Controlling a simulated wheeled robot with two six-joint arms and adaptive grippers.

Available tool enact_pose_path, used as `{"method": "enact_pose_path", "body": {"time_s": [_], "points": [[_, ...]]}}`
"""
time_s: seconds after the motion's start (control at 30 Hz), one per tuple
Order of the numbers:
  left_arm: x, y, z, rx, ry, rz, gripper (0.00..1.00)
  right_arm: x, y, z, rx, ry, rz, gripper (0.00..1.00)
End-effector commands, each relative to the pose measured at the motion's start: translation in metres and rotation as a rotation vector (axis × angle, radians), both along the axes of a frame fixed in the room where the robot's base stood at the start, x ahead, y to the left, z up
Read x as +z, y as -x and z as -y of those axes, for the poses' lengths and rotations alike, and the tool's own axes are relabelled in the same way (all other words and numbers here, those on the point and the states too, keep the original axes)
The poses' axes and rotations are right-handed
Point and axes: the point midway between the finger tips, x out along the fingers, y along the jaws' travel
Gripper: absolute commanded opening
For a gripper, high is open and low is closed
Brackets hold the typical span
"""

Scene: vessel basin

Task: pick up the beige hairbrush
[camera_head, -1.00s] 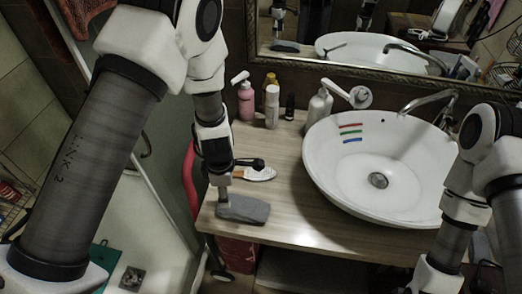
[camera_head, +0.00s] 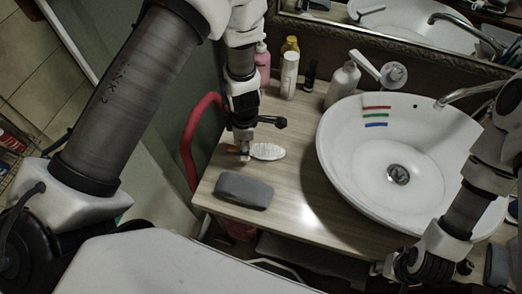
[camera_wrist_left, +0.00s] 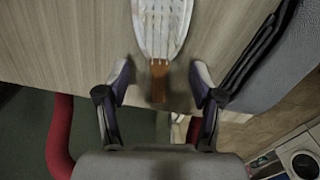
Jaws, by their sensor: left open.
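The hairbrush (camera_head: 268,151) lies on the wooden counter left of the basin, its pale head to the right. In the left wrist view its pale bristled head (camera_wrist_left: 162,25) points away and its brown handle (camera_wrist_left: 159,82) points toward me. My left gripper (camera_wrist_left: 160,74) is open, with one finger on each side of the handle and a gap on both sides. In the head view my left gripper (camera_head: 243,150) is over the handle end and partly hides it. My right gripper (camera_head: 400,268) is low at the right, by the counter's front edge; its fingers are unclear.
A dark grey block (camera_head: 244,190) lies on the counter just in front of the brush. The white basin (camera_head: 345,165) stands to the right. A pink bottle (camera_head: 262,65), a white bottle (camera_head: 289,75) and a pump bottle (camera_head: 343,85) stand behind. A red curved bar (camera_head: 188,145) is left of the counter.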

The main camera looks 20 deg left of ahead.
Motion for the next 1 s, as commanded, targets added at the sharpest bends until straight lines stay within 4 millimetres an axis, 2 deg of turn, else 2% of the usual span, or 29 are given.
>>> {"method": "enact_pose_path", "body": {"time_s": [0.03,0.1,0.3,0.37,0.4,0.5,0.83,0.93,1.0], "points": [[-0.013,0.0,0.0,0.001,0.001,0.0,0.66,-0.008,0.0,0.0,0.0,0.0,0.0,0.4],[-0.017,-0.001,0.0,0.001,0.0,0.001,0.66,-0.009,0.0,0.0,0.0,0.0,0.0,0.4],[-0.016,-0.001,0.0,0.0,0.0,0.001,0.66,-0.007,0.0,0.0,0.0,0.0,0.0,0.4],[-0.016,-0.001,0.0,0.0,0.0,0.001,0.49,-0.007,0.0,0.0,0.0,0.0,0.0,0.4],[-0.016,-0.001,0.0,0.0,0.0,0.001,0.34,-0.007,0.0,0.0,0.0,0.0,0.0,0.4],[-0.016,-0.001,0.0,0.0,0.0,0.001,0.02,-0.007,0.0,0.0,0.0,0.0,0.0,0.4],[-0.014,-0.001,0.0,0.0,0.001,0.001,0.02,-0.006,0.0,0.0,0.0,0.0,0.0,0.4],[0.0,-0.001,0.0,-0.001,0.0,0.003,0.02,0.002,0.0,0.0,0.0,0.0,0.0,0.4],[0.017,-0.001,0.0,-0.002,0.0,0.003,0.02,0.012,0.0,0.0,0.0,0.0,0.0,0.4]]}}
